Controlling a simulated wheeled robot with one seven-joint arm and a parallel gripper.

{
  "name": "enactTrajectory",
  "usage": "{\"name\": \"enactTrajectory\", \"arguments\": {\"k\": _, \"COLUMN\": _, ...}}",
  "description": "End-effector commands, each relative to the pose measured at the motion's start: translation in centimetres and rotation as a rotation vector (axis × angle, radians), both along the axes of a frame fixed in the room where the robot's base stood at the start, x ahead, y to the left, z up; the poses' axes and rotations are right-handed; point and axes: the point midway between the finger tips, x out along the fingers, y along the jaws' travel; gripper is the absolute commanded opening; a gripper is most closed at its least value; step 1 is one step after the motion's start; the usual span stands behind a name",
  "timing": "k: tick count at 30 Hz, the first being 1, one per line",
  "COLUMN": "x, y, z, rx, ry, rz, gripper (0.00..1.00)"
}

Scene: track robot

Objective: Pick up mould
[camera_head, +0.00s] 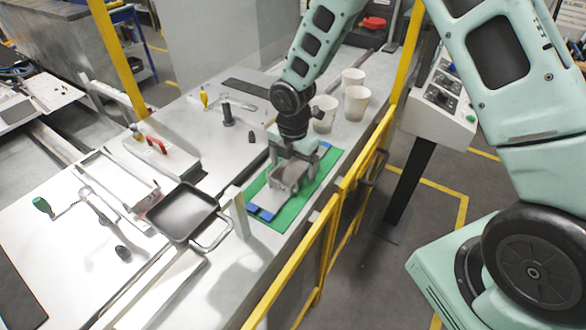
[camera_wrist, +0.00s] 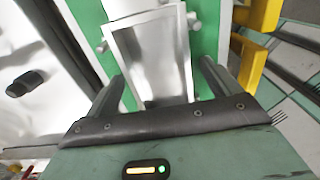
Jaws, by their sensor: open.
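The mould (camera_head: 291,174) is a grey metal box-like frame on a green mat (camera_head: 262,208) near the table's right edge. In the wrist view the mould (camera_wrist: 188,50) shows as an open rectangular metal frame with small knobs on its sides. My gripper (camera_head: 293,160) is right above the mould, pointing down. In the wrist view the two dark fingers of my gripper (camera_wrist: 163,78) are apart, one on each side of the mould's near end. I cannot tell whether they touch it.
White cups (camera_head: 357,103) stand behind the mat. A dark square pan (camera_head: 184,212) with a handle lies to the left. A yellow railing (camera_head: 325,232) runs close along the table's right edge. Blue pieces (camera_head: 260,212) lie on the mat's near end. A control panel (camera_head: 440,95) stands beyond the railing.

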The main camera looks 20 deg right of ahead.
Motion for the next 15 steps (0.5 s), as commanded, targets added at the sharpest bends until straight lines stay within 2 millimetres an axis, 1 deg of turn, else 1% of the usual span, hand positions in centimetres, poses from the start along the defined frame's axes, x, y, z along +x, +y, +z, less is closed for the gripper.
{"name": "enactTrajectory", "arguments": {"k": 5, "x": 0.02, "y": -0.01, "z": -0.06, "rx": 0.0, "ry": 0.0, "rz": 0.0, "gripper": 0.89}}
{"name": "enactTrajectory", "arguments": {"k": 6, "x": 0.02, "y": -0.01, "z": -0.06, "rx": 0.0, "ry": 0.0, "rz": 0.0, "gripper": 0.84}}
{"name": "enactTrajectory", "arguments": {"k": 8, "x": 0.01, "y": -0.02, "z": -0.05, "rx": 0.0, "ry": 0.0, "rz": 0.0, "gripper": 0.67}}
{"name": "enactTrajectory", "arguments": {"k": 9, "x": 0.01, "y": -0.02, "z": -0.05, "rx": 0.0, "ry": 0.0, "rz": 0.0, "gripper": 0.56}}
{"name": "enactTrajectory", "arguments": {"k": 11, "x": 0.01, "y": -0.02, "z": -0.04, "rx": 0.0, "ry": 0.0, "rz": 0.0, "gripper": 0.39}}
{"name": "enactTrajectory", "arguments": {"k": 12, "x": 0.01, "y": -0.02, "z": -0.04, "rx": 0.0, "ry": 0.0, "rz": 0.0, "gripper": 0.28}}
{"name": "enactTrajectory", "arguments": {"k": 13, "x": 0.01, "y": -0.02, "z": -0.03, "rx": 0.0, "ry": 0.0, "rz": 0.0, "gripper": 0.22}}
{"name": "enactTrajectory", "arguments": {"k": 15, "x": 0.06, "y": 0.0, "z": 0.05, "rx": 0.0, "ry": -0.002, "rz": 0.0, "gripper": 0.22}}
